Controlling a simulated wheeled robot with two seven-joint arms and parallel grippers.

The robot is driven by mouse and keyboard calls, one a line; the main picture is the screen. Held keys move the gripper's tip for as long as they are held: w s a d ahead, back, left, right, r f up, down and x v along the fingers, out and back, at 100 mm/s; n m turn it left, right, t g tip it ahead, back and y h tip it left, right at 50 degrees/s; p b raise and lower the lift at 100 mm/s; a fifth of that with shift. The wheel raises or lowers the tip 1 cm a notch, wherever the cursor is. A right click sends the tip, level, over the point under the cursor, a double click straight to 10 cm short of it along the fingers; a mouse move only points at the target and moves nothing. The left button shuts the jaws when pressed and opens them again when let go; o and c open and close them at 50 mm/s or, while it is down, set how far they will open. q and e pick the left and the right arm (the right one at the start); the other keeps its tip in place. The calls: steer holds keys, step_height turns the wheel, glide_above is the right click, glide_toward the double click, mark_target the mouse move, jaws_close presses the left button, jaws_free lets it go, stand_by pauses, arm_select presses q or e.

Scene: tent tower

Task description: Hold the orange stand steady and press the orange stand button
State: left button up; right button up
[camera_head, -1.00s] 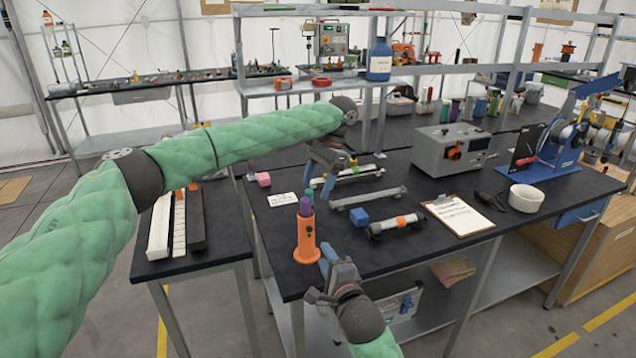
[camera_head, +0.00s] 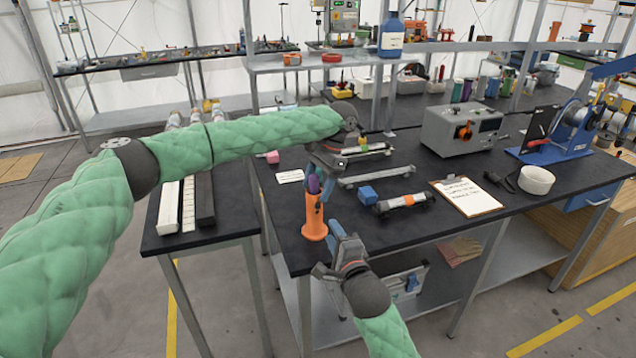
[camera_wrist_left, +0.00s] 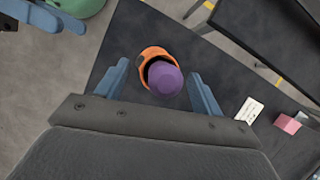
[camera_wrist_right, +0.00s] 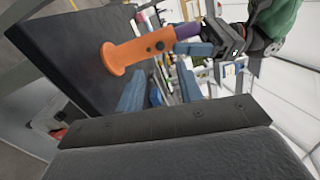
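The orange stand (camera_head: 314,222) stands upright near the black table's front left corner, with a purple cylinder (camera_head: 314,184) in its top. A small dark round mark shows on its side in the right wrist view (camera_wrist_right: 160,45); I cannot tell if it is the button. My left gripper (camera_head: 320,180) is open above the stand's top. In the left wrist view its fingers lie either side of the purple cylinder (camera_wrist_left: 165,79), apart from it. My right gripper (camera_head: 342,232) is open and empty, low beside the stand on its right. In the right wrist view the stand lies beyond its fingers.
A white card (camera_head: 290,176) and pink block (camera_head: 272,157) lie behind.

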arm_select(q)
steer(key=c, duration=1.1)
arm_select(e)
jaws_close()
stand_by(0.8)
